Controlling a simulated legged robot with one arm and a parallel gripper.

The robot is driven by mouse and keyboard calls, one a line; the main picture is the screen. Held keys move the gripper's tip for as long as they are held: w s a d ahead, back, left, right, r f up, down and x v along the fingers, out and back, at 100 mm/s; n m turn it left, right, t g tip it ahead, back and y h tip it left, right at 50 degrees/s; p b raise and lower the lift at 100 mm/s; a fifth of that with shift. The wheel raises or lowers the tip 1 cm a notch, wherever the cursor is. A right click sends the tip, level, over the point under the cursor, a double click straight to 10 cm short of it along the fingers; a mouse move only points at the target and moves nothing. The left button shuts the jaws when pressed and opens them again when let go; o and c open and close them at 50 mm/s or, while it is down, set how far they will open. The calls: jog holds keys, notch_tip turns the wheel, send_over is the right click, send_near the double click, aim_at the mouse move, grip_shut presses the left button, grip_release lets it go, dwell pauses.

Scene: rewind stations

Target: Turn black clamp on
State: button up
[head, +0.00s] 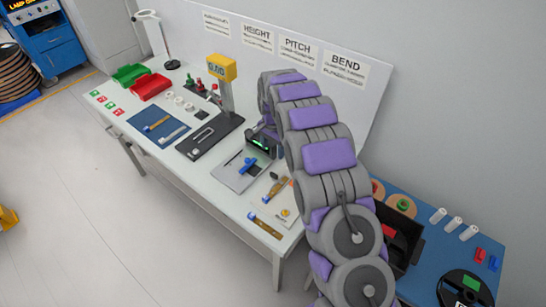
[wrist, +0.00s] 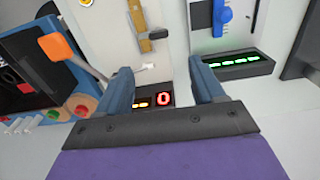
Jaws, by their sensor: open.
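My gripper (wrist: 161,68) is open and empty, with its two blue fingers apart in the wrist view. Between and beyond them is a pale board with a brown bar (wrist: 142,22). A small black piece (wrist: 158,34) sits at the bar's near end; it may be the black clamp, but I cannot tell for sure. In the head view the same kind of brown bar (head: 276,188) lies on a pale board right of the blue part. My arm hides my gripper there.
A blue part (wrist: 223,12) stands above a lit green display (wrist: 240,61) at the right. An orange-tipped lever (wrist: 60,47) and dark box are at the left. A yellow-topped press (head: 222,68) and red bin (head: 150,86) are farther along the table. The floor in front is clear.

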notch_tip(320, 180, up, 3)
jog(key=shift+r, duration=0.1)
dwell(0.6)
jog(key=s+d+r+n+b, duration=0.1)
jog(key=s+d+r, duration=0.2)
jog(key=s+r, duration=0.3)
jog(key=s+d+r+n, duration=0.1)
jog(key=s+d+r, duration=0.25)
jog(key=s, duration=0.45)
jog(key=s+d+r+n+b, duration=0.1)
jog(key=s+d+r+n, duration=0.2)
jog(key=s, duration=0.4)
jog(key=s+d+n+g, duration=0.1)
jog(key=s+d, duration=0.1)
jog(key=s, duration=1.2)
jog(key=s+d+n+b, duration=0.1)
jog(key=s+d, duration=0.1)
jog(key=s, duration=1.2)
jog(key=shift+s+d+f+n+g+b, duration=0.2)
jog(key=shift+n+g+b, duration=0.1)
jog(key=shift+n+g, duration=0.1)
jog(key=shift+a, duration=0.1)
